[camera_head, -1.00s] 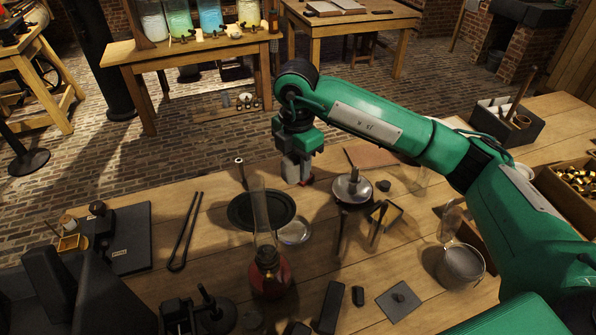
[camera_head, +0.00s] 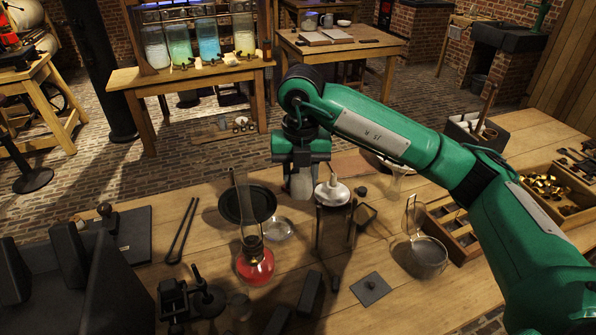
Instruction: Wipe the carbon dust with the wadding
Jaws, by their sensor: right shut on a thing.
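My right gripper (camera_head: 300,188) hangs pointing down over the back part of the wooden bench. It is between a dark round plate (camera_head: 236,205) and a small pan-like vessel with a pale domed lid (camera_head: 332,193). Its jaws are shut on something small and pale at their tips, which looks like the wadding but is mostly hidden. I cannot tell whether it touches the bench. I cannot make out the carbon dust.
A lamp with a red base and glass chimney (camera_head: 255,265) stands in front of the plate. A shallow glass dish (camera_head: 278,229), black tongs (camera_head: 184,232), a metal pot (camera_head: 428,256) and a dark square plate (camera_head: 370,289) lie around. A wooden tray (camera_head: 450,233) stands right.

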